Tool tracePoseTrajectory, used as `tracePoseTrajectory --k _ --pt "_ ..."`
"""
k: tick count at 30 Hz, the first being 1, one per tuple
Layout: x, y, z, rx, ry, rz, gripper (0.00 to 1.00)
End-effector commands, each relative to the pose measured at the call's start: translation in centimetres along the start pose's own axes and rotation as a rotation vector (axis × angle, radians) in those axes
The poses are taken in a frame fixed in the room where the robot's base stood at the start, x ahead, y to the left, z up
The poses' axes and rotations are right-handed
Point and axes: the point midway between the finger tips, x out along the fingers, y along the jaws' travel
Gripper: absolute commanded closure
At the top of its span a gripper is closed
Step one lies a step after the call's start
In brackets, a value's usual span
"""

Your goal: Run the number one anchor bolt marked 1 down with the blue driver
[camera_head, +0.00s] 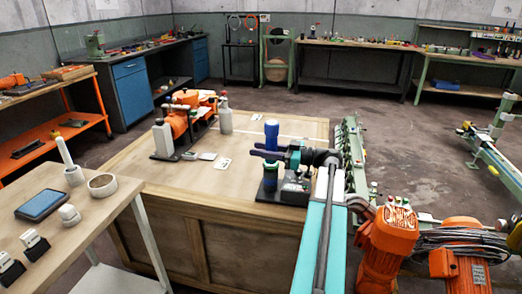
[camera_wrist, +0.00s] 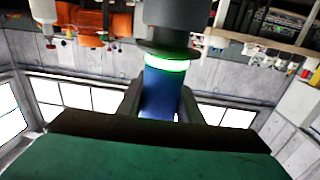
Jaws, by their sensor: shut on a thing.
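The blue driver (camera_head: 271,131) stands upright above the wooden crate top in the head view, its blue end showing above my gripper (camera_head: 268,153). In the wrist view my gripper (camera_wrist: 160,104) is shut on the driver's blue body (camera_wrist: 160,88), with a finger on each side. A lit green ring (camera_wrist: 167,63) and a grey collar adjoin the blue part there. Below my gripper in the head view, a blue part (camera_head: 270,178) shows at a black-based fixture; I cannot tell whether it belongs to the driver. I cannot make out the anchor bolt marked 1 or the driver's tip.
The fixture's dark block (camera_head: 294,187) sits beside the blue part, near the crate's front edge. Orange machinery with bottles (camera_head: 180,125) stands at the crate's back left. White cards (camera_head: 222,163) lie flat on the crate top (camera_head: 185,185). A green rack (camera_head: 350,150) borders its right side.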

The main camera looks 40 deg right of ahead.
Motion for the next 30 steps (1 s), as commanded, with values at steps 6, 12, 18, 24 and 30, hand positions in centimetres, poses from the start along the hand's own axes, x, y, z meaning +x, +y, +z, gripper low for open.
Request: tracePoseTrajectory --k 6,12,18,24,30 --pt "0.08 -0.04 0.9 -0.001 0.003 -0.001 1.0" --pt "0.09 -0.04 1.02 -0.001 0.003 -0.001 1.0" --pt "0.08 -0.04 0.99 -0.001 0.003 -0.001 1.0" --pt "0.08 -0.03 1.02 -0.001 0.003 -0.001 1.0" --pt "0.07 -0.03 1.11 -0.001 0.003 -0.001 1.0"
